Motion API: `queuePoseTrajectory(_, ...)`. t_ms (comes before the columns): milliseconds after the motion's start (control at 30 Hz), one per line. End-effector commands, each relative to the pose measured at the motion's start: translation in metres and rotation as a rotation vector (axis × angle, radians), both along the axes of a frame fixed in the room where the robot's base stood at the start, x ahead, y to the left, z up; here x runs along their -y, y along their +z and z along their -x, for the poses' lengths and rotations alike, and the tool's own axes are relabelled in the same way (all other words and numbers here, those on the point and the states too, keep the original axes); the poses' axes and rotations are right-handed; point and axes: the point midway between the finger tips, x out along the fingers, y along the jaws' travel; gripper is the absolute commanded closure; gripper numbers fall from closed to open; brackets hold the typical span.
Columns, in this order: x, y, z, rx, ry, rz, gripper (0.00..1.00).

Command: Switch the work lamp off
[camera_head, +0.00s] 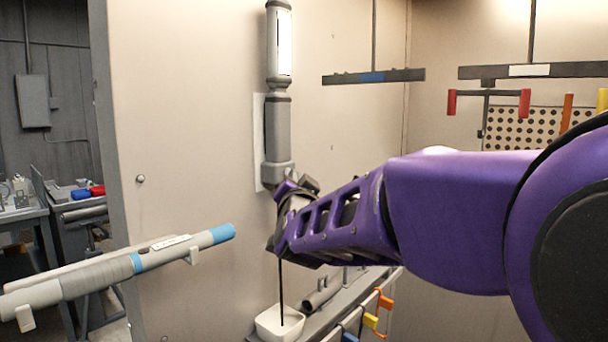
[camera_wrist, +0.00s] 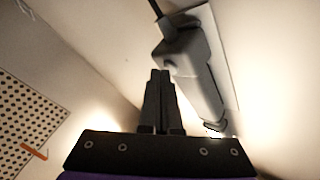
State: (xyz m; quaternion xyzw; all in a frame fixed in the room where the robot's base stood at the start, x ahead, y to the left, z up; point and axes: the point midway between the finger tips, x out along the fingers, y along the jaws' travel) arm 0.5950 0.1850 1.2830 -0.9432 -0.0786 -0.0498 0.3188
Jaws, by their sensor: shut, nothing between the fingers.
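The work lamp (camera_head: 278,130) is a grey tube mounted upright on a pale plate on the booth wall. Its upper part has a bright white strip that looks lit. A dark cord runs down from its lower end. My gripper (camera_head: 290,200) is just below the lamp's lower end. In the wrist view the two dark fingers of my gripper (camera_wrist: 160,73) are together and empty. The lamp's grey lower body (camera_wrist: 193,65) shows close to the right of the fingertips, with its cord at the top.
A white tray (camera_head: 281,324) sits below the lamp. Hanging racks (camera_head: 373,76) and a perforated panel (camera_head: 540,128) are at right.

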Motion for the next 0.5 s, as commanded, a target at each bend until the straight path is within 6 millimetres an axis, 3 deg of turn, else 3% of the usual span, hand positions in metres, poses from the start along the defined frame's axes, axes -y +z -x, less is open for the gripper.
queuePoseTrajectory(500, 0.0060, -0.0012, 0.0048, 0.002, 0.000, -0.001, 1.00)
